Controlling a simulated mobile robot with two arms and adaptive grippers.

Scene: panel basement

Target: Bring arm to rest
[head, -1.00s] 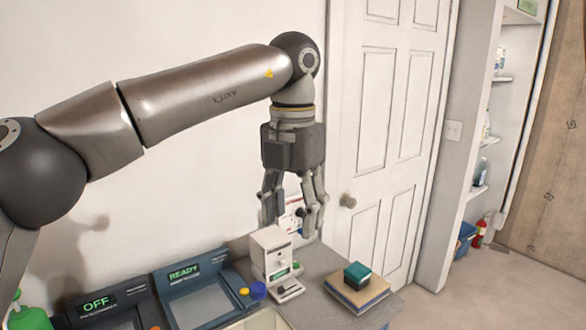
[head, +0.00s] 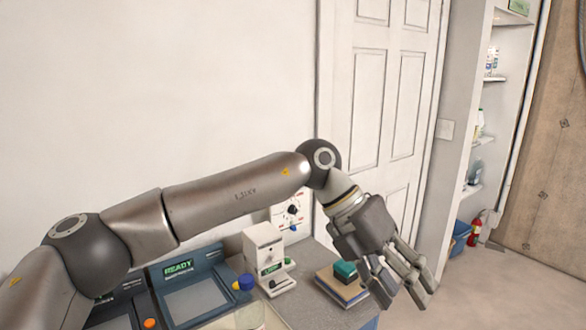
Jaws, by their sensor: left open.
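My left arm comes in from the left and reaches across the workbench. Its gripper (head: 397,287) is open and empty, pointing down and to the right. In the picture its fingers lie just right of the stacked books and teal box, partly over them. I cannot tell how high they are above the bench. My right gripper is not in the head view.
The grey bench (head: 305,308) holds a blue READY panel (head: 195,298), a white device (head: 262,250), a teal box (head: 345,271) and books (head: 342,288). A closed white door (head: 385,110) stands behind. Shelves (head: 480,135), a red extinguisher (head: 476,228) and open floor (head: 490,290) are at right.

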